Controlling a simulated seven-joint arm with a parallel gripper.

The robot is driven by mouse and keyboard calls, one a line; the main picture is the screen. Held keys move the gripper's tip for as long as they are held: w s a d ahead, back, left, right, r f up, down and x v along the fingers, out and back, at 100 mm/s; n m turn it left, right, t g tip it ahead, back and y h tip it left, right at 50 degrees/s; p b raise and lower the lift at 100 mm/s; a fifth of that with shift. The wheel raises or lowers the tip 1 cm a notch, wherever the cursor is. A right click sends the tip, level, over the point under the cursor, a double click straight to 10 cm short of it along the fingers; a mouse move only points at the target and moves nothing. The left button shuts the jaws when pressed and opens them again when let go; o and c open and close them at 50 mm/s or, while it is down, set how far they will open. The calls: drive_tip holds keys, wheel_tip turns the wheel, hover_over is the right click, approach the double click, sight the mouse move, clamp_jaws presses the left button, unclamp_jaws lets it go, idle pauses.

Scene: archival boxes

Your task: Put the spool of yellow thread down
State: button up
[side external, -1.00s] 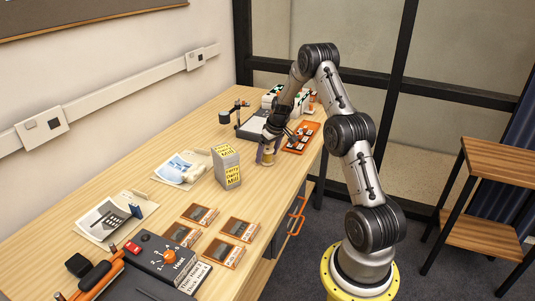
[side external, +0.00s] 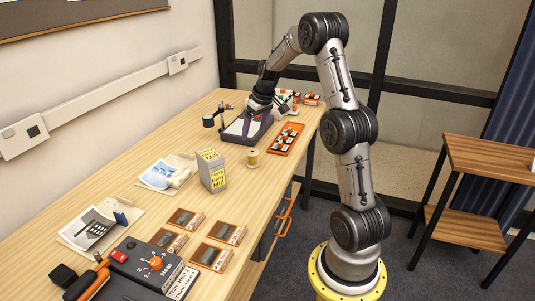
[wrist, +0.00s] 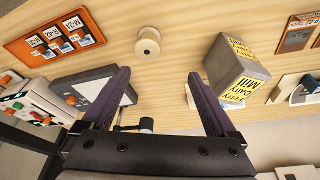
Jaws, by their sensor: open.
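The spool of yellow thread (side external: 253,158) stands upright on the wooden table, between the grey carton and the orange tray. In the wrist view, the spool (wrist: 148,47) shows from above, beyond my fingertips and clear of them. My gripper (side external: 248,124) is above the table over the dark-framed pad, farther back than the spool. In the wrist view, my gripper (wrist: 160,75) has its two purple fingers wide apart with nothing between them but bare table.
The grey carton with yellow labels (side external: 212,171) stands left of the spool. The orange tray (side external: 275,150) with labelled pieces lies to its right. The dark-framed pad (side external: 230,136) is behind it. Several slide frames (side external: 222,232) lie in front; table around the spool is clear.

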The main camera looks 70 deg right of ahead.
drive_tip(key=s+a+r+n, duration=0.1)
drive_tip(key=s+a+r, duration=0.1)
drive_tip(key=a+r, duration=0.35)
drive_tip(key=s+a+r, duration=0.1)
drive_tip(key=a+r, duration=0.1)
drive_tip(key=a, duration=0.7)
drive_tip(key=s+a+r+n, duration=0.15)
drive_tip(key=a+r, duration=0.25)
drive_tip(key=a, duration=0.4)
drive_tip(key=s+a+n+t+y, duration=0.1)
drive_tip(key=s+a+t, duration=0.1)
drive_tip(key=s+a, duration=1)
drive_tip(key=s, duration=0.4)
drive_tip(key=shift+s+a+f+n, duration=0.15)
drive_tip(key=shift+a+f+n, duration=0.15)
drive_tip(key=shift+a+n, duration=0.05)
